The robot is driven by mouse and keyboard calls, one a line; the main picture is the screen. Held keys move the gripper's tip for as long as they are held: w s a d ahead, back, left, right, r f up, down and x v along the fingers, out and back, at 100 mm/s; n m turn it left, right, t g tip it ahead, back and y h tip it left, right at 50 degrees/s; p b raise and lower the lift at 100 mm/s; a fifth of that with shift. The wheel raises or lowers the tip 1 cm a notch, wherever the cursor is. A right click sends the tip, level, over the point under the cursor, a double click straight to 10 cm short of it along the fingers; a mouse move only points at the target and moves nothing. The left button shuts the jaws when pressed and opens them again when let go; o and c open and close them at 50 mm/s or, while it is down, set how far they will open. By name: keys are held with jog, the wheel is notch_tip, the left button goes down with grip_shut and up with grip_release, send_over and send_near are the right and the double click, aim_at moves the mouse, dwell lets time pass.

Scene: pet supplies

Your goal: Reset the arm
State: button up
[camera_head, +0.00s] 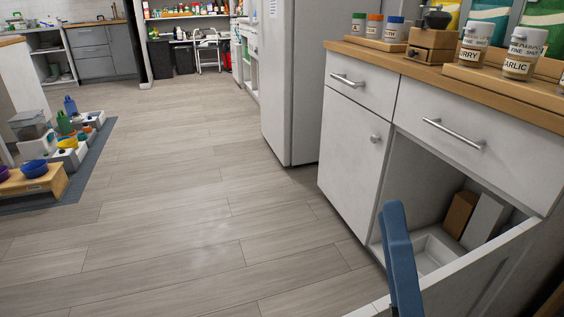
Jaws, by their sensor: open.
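A blue elongated part (399,255) rises from the bottom edge, right of centre, in the head view. I see nothing held.
The white cabinet (350,150) with a wooden top stands at the right. Jars and a grinder (431,38) stand on it. Its open compartment holds a white tray (435,250) and boxes. A grey mat (82,168) with bowls lies left. The middle floor is clear.

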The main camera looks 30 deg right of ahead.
jog(key=w+a+r+m+p, duration=0.1)
jog(key=w+a+r+m, duration=0.2)
jog(key=r+m, duration=0.25)
jog(key=w+a+r+m+h+p, duration=0.1)
jog(key=w+a+r+m, duration=0.15)
jog(key=r+m, duration=0.3)
jog(key=w+a+r+m+p, duration=0.1)
jog(key=w+a+r+m, duration=0.2)
jog(key=r, duration=0.4)
jog(key=a+r+m+t+y+p, duration=0.3)
jog(key=a+r+y, duration=0.95)
jog(key=a, duration=0.25)
notch_tip(320, 180, up, 36)
jog(key=h+p, duration=0.1)
jog(key=p, duration=3.5)
jog(key=shift+s+d+r, duration=0.2)
jog(key=shift+s+r, duration=0.05)
jog(key=shift+s, duration=0.05)
